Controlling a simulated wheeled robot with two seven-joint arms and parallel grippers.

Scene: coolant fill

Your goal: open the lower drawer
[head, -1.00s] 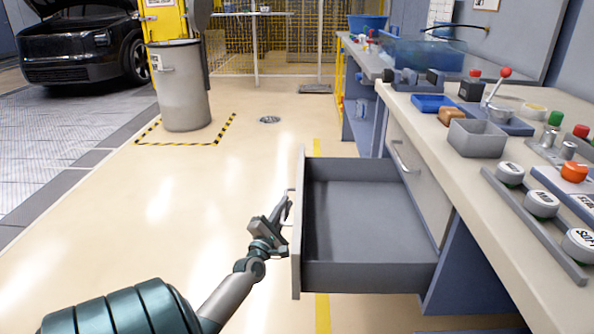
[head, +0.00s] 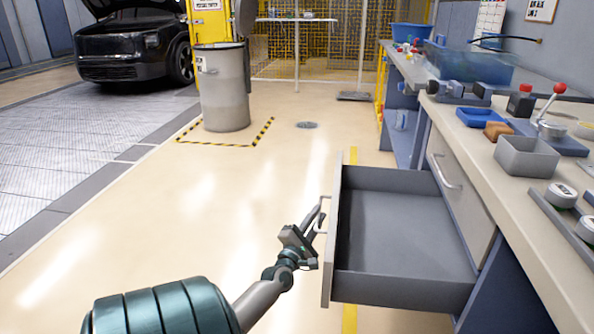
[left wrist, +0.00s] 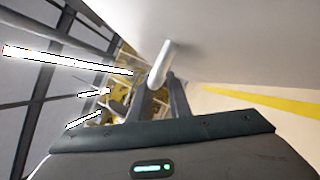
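The lower drawer (head: 400,289) is grey, empty and pulled far out of the workbench. Its front panel (head: 331,262) faces left, with a thin bar handle (head: 321,214) on it. My left gripper (head: 312,222) is at this handle, on the outer side of the panel. In the left wrist view the handle (left wrist: 161,62) rises close to the fingertips (left wrist: 160,82), which stand apart. I cannot tell whether a finger touches it. Above, the upper drawer (head: 463,200) is shut, with its own handle (head: 446,172). My right gripper is not in view.
The workbench top (head: 465,135) at right holds a grey bin (head: 527,158), a blue tray (head: 481,117) and a red-knobbed lever (head: 553,100). The floor left of the drawer is clear. A grey barrel (head: 223,90) and a black car (head: 135,45) stand farther back.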

